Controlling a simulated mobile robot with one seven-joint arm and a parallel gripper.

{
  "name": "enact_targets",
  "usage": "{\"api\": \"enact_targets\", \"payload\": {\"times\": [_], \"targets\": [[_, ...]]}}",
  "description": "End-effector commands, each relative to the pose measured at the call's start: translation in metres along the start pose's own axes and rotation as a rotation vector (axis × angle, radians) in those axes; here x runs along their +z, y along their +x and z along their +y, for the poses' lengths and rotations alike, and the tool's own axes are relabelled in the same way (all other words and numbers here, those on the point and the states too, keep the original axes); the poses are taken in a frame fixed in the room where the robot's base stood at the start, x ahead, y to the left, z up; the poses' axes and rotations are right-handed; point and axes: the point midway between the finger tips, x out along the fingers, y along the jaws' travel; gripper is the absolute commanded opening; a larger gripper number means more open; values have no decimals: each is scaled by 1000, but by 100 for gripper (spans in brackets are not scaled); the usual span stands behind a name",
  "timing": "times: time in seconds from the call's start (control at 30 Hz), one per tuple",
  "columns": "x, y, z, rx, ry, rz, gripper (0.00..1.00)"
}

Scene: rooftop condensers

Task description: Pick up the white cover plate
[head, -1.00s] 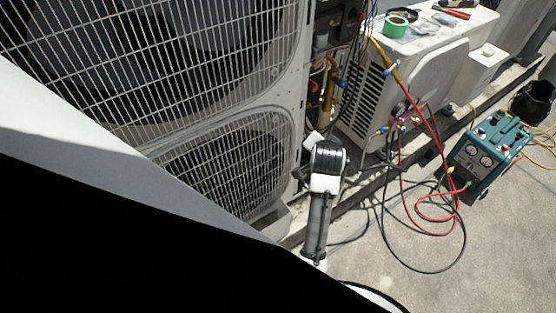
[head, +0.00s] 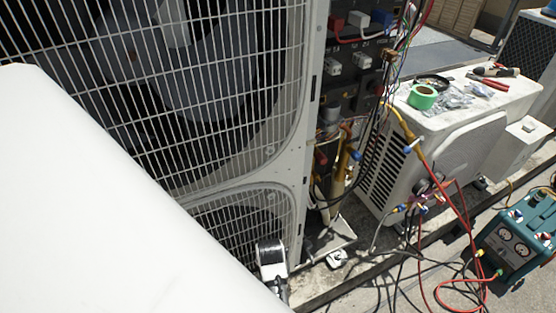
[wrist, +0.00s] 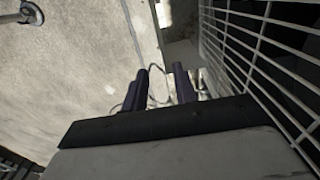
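A pale flat panel (head: 338,236), which looks like the white cover plate, sits low at the foot of the tall condenser, below its open service bay. It is partly shadowed, and I cannot tell whether it lies flat or tilts. My gripper (wrist: 161,72) shows two dark fingers standing apart in the wrist view, with nothing clearly held between them. A dark cable and small pale shapes show beyond the fingertips, too unclear to name. In the head view part of my arm is low, left of the panel; the fingers are not clear there.
The tall condenser's wire grille (head: 190,90) stands close beside my arm. A smaller white unit (head: 450,130) carries green tape (head: 422,96) and pliers. Red and black hoses run to a teal recovery machine (head: 520,240). Concrete ground (wrist: 70,70) is open left in the wrist view.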

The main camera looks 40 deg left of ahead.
Motion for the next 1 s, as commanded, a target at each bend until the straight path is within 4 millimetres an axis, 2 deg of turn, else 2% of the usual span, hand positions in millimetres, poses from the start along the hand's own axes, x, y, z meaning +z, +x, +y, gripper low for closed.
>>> {"api": "enact_targets", "payload": {"times": [0.3, 0.57, 0.83, 1.0], "targets": [[0, 61, 0, 2, -1, -1, 28], [-1, 81, 0, 0, 0, 0, 28], [-7, 120, -1, 1, -2, -1, 28], [-7, 130, -1, -2, -1, 0, 28]]}}
